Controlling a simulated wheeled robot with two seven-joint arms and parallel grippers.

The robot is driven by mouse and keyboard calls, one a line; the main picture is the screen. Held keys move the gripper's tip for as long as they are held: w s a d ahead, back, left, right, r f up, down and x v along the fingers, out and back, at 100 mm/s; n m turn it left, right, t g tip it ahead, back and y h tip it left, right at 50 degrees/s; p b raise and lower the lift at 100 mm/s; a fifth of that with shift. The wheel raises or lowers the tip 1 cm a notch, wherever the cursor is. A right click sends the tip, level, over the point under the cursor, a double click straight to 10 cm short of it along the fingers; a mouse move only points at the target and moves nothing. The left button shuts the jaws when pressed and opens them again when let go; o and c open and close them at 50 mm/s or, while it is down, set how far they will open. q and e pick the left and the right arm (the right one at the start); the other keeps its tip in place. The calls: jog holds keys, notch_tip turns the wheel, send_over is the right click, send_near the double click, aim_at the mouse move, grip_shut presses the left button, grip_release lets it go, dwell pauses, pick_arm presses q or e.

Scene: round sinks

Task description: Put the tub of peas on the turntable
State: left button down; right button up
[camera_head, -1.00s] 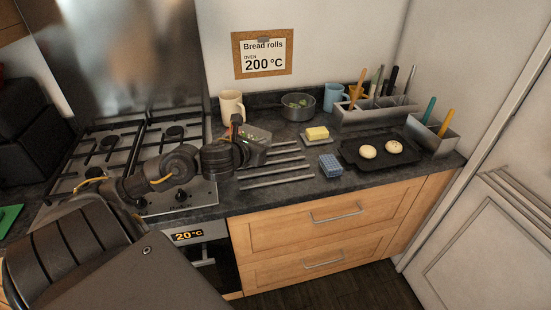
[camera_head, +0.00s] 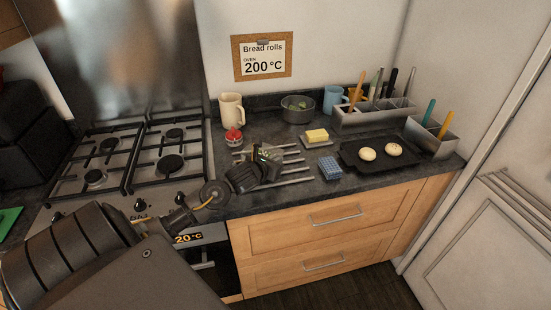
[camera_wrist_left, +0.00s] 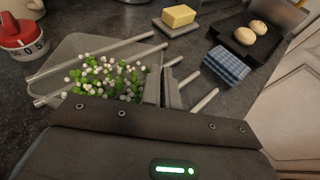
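The tub of peas is a clear, open container with green and white bits in it; it shows in the wrist view (camera_wrist_left: 108,80) and small in the head view (camera_head: 268,153). My left gripper (camera_head: 260,160) is at the tub, over the metal bars on the counter. In the wrist view its two fingers (camera_wrist_left: 162,88) are close together at the tub's right wall and look shut on it. The exact contact is hard to see. I see no turntable in either view. My right gripper is out of view.
Metal bars (camera_head: 291,180) lie on the dark counter. The hob (camera_head: 110,165) is left.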

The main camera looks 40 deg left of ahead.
pick_arm(q)
jog(key=shift+f, duration=0.15)
jog(key=c, duration=1.7)
grip_release()
